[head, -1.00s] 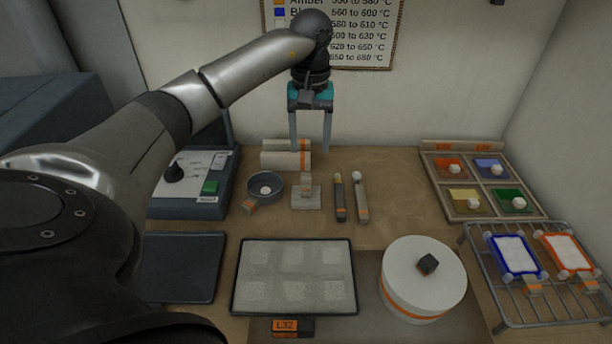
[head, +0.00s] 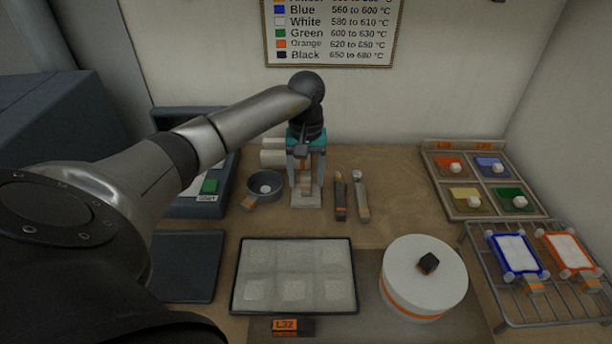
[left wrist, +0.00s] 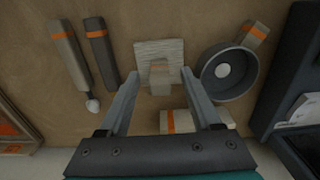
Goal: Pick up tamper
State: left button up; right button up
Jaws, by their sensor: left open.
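The tamper (head: 306,202) stands upright on the worktop, with a pale square base and a small block-shaped handle with an orange band. In the left wrist view the tamper (left wrist: 152,48) lies ahead of and between the fingers. My left gripper (head: 306,190) is open and points down over it. In the left wrist view the left gripper (left wrist: 159,76) has one finger on each side of the handle, with gaps showing. Whether a finger touches the tamper cannot be told. My right gripper is not in view.
A grey bowl (head: 267,197) stands close on the left and two tools (head: 341,200) lie close on the right. Pale rolls (head: 273,159) lie behind. A tray of pale squares (head: 232,290) and a white round drum (head: 425,300) are in front.

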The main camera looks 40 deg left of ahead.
pick_arm(q)
grip_shut()
dwell(0.4)
dwell(0.9)
